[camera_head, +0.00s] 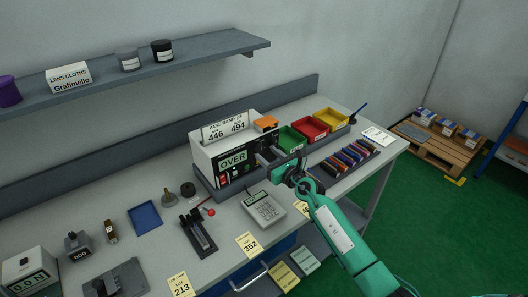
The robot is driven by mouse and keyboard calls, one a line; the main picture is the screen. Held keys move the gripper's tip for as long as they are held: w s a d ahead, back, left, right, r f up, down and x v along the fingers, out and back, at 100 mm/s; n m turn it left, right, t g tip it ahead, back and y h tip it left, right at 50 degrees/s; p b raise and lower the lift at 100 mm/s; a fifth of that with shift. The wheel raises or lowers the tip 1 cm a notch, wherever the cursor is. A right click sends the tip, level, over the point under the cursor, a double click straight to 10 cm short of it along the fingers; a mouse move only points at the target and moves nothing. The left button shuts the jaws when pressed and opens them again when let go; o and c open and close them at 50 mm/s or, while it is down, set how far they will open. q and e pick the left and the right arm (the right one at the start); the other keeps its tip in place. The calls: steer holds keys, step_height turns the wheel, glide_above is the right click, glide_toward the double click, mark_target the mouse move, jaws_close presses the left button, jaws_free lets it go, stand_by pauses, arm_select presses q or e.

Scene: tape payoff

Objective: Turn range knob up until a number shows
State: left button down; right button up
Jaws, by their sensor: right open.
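The meter (205,164) is a white box with a black front, standing on the bench. Its display (232,161) reads OVER. A card on top of it (225,131) reads PASS BAND with 446 and 494. My right gripper (270,156) is open, with its fingers pointing at the right part of the meter's front. The range knob cannot be made out clearly; the fingers cover that part of the front. I cannot tell whether they touch it. My left gripper is not in view.
Green (291,138), red (307,128) and yellow bins (331,117) stand right of the meter. A rack of several coloured pieces (345,160) is to the right. A shelf (200,56) hangs above.

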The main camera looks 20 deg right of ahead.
mark_target(259, 148)
steer(key=shift+x, duration=1.5)
steer(key=c, duration=1)
steer(key=shift+o, duration=0.2)
